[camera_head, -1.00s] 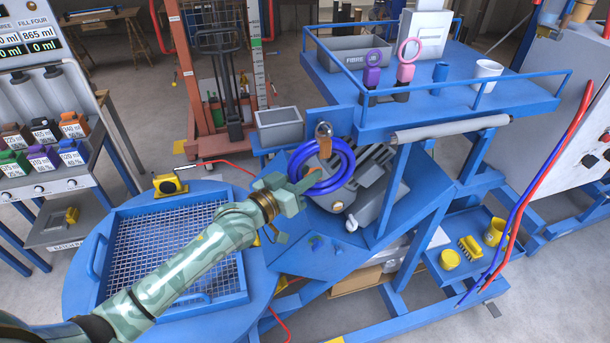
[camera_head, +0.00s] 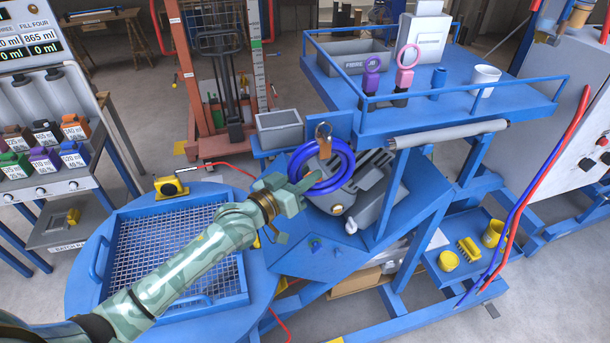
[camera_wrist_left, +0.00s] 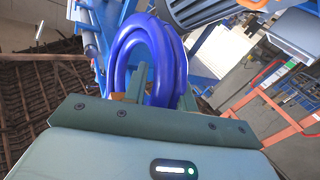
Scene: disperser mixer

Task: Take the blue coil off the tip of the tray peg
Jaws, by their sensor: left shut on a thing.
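The blue coil (camera_head: 347,168) is a ring of several turns standing upright in front of the grey ribbed motor in the head view. My left gripper (camera_head: 306,184) is shut on the coil's lower left side. In the left wrist view the coil (camera_wrist_left: 176,50) rises between and beyond the gripper's green fingers (camera_wrist_left: 160,96). My right gripper is not in view.
The grey motor (camera_head: 372,190) is close behind the coil. The blue upper tray (camera_head: 440,108) with rails, purple and pink ring-topped items and a white cup is above right. A mesh-floored blue tray (camera_head: 170,304) lies below my left arm. Yellow items sit on a low shelf (camera_head: 478,272).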

